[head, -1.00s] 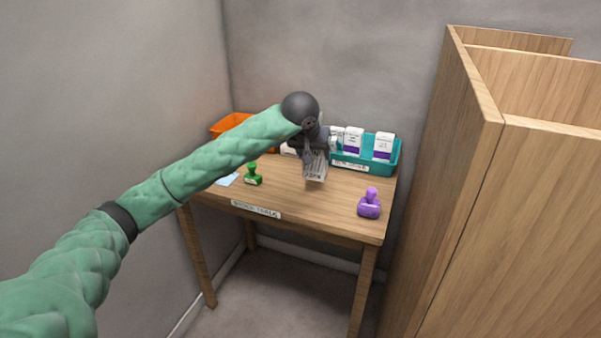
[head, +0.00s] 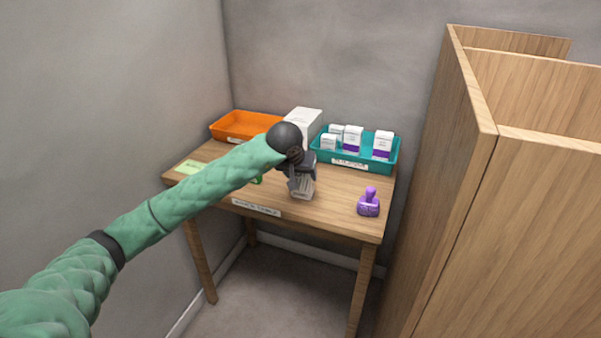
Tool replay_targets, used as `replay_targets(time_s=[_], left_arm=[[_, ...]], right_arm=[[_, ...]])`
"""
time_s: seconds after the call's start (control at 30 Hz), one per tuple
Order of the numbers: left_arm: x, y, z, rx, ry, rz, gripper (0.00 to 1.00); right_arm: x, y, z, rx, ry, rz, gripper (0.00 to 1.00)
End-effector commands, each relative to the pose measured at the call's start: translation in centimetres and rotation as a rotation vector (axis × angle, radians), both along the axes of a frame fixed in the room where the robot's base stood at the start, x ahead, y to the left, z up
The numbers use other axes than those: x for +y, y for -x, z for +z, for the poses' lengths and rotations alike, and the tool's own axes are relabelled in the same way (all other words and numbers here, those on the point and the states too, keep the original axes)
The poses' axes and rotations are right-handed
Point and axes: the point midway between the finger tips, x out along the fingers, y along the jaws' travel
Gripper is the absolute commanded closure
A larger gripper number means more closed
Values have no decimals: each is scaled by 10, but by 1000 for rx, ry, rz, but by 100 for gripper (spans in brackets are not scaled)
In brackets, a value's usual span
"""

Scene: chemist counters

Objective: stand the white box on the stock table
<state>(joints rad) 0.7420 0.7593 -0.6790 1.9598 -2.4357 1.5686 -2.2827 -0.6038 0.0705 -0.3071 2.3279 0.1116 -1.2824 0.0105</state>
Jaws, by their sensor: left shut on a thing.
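The stock table (head: 335,213) is a wooden table with a name label on its front edge. The box looks roughly upright, low over the front part of the tabletop. The gripper hides its upper part, and I cannot tell whether its base touches the wood. My right gripper is not in view.
An orange tray (head: 226,124) is at the back left, a larger white block (head: 303,117) at the back middle, and a teal tray (head: 390,170) with several cartons at the back right. A green stamp (head: 258,180) is mostly hidden by my arm.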

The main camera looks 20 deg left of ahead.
Motion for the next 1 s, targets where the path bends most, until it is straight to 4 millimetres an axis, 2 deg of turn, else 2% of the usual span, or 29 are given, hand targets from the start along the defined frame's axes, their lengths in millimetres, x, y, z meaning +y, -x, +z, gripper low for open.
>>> replay_targets(time_s=[0.37,0.4,0.5,0.87,1.0], left_arm=[[0,0,-1,-1,0,0,63],[0,0,0,-1,0,0,31],[0,0,0,-1,0,0,16],[0,0,1,-1,0,0,16],[1,8,16,-5,-2,-1,16]], right_arm=[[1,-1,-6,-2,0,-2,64],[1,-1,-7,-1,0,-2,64],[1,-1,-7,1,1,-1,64],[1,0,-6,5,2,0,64],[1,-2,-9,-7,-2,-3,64]])
